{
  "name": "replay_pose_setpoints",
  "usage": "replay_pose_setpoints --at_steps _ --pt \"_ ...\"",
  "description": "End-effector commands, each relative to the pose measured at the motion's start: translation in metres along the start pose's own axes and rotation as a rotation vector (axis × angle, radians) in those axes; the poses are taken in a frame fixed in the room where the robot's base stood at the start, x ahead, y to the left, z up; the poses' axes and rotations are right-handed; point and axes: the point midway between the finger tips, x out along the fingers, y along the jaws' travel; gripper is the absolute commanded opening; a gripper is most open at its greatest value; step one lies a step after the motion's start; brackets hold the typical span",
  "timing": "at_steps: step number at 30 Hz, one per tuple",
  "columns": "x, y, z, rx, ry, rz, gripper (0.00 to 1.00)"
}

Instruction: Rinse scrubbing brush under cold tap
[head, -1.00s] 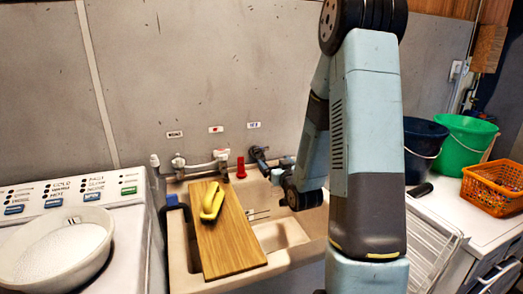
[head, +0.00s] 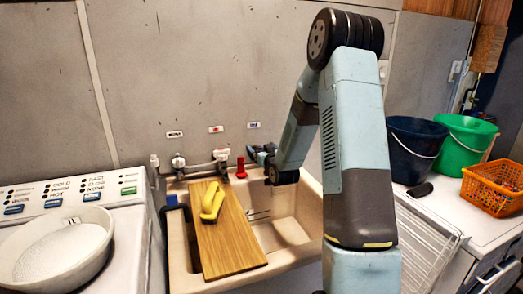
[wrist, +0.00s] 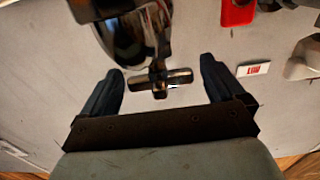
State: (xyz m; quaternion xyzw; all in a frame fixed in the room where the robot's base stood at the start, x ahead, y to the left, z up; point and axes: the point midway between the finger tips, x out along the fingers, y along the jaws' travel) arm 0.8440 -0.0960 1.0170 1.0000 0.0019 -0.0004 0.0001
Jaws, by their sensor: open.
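A yellow object (head: 212,203), likely the scrubbing brush, lies on a wooden board (head: 232,240) set across the left of the sink (head: 300,205). My gripper (head: 260,154) is at the wall by the right-hand tap, beneath the label with blue print (head: 253,125). In the wrist view, my gripper (wrist: 162,85) is open, with one finger on each side of a chrome cross-shaped tap handle (wrist: 178,76). Gaps show between the handle and both fingers. The gripper largely hides this tap in the head view. No water is visible.
A red object (head: 241,168) stands beside the taps, left of my gripper. Another tap (head: 178,162) is farther left. A washing machine with a white basin (head: 50,250) stands left. Buckets (head: 415,150) and an orange basket (head: 492,185) stand right. The sink's right part is open.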

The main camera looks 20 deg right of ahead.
Motion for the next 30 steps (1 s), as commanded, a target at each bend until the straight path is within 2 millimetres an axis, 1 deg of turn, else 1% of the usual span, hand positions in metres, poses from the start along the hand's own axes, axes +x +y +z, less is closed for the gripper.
replay_pose_setpoints --at_steps 3,10,26,30 --pt "0.0033 -0.0001 0.0 0.0 0.0 0.0 0.96" --pt "0.0034 -0.0002 -0.0001 0.0 0.0 0.0 0.96" --pt "0.0031 -0.0001 -0.0001 0.0 0.0 0.0 0.45" --pt "0.0032 0.0002 -0.0002 -0.001 0.0 -0.009 0.44"
